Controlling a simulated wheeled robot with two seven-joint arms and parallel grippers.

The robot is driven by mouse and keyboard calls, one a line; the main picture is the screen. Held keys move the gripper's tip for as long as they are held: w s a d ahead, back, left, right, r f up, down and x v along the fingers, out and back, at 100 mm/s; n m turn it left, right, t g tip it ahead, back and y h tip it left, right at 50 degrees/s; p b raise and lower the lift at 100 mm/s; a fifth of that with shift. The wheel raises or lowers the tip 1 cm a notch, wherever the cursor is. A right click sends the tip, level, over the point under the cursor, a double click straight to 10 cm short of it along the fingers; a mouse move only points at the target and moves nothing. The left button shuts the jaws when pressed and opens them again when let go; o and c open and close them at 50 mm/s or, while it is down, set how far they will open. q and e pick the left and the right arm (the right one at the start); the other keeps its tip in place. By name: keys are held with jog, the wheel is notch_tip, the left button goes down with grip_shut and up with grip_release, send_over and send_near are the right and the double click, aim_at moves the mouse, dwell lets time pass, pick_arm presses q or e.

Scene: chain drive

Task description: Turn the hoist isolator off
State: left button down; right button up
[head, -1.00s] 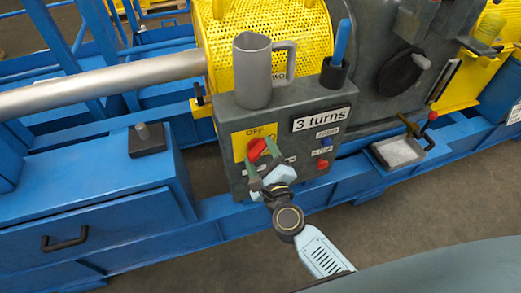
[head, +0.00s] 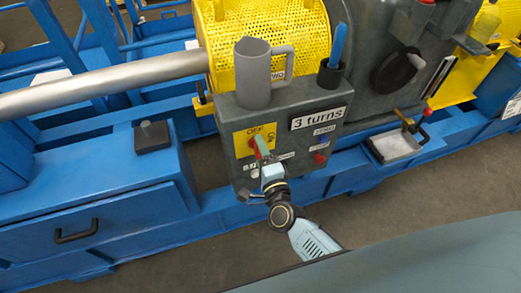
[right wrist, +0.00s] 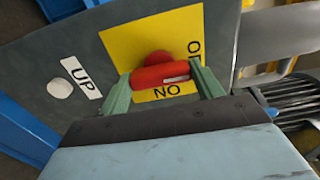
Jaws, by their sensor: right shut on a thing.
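The hoist isolator is a red handle (head: 251,142) on a yellow plate (head: 240,146) at the left of the dark grey control panel. The plate reads OFF along its top in the head view. My right gripper (head: 262,150) is at the handle, its green fingers seen nearly edge-on and partly hiding it. In the right wrist view the red handle (right wrist: 160,76) lies crosswise between the two green fingertips, which are shut on its ends. A pale mark shows near its right end. An upside-down ON label sits just below it; another label is partly hidden behind the right finger.
A grey jug (head: 254,75) and a dark cup with a blue tool (head: 335,60) stand on top of the panel. A "3 turns" sign (head: 318,118) and a red button (head: 320,158) are to the right. A white UP label (right wrist: 82,77) is near the plate.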

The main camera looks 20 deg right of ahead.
pick_arm(q)
jog(key=shift+s, duration=0.25)
pick_arm(e)
jog(key=o, duration=1)
pick_arm(q)
jog(key=shift+s+d+r+p, duration=0.35)
jog(key=shift+d+r+p, duration=0.1)
jog(key=shift+d+p, duration=0.15)
pick_arm(e)
jog(key=s, duration=1.3)
jog(key=shift+s+d, duration=0.2)
jog(key=shift+s, duration=0.05)
pick_arm(q)
jog(key=shift+a, duration=0.1)
pick_arm(e)
jog(key=shift+n, duration=0.3)
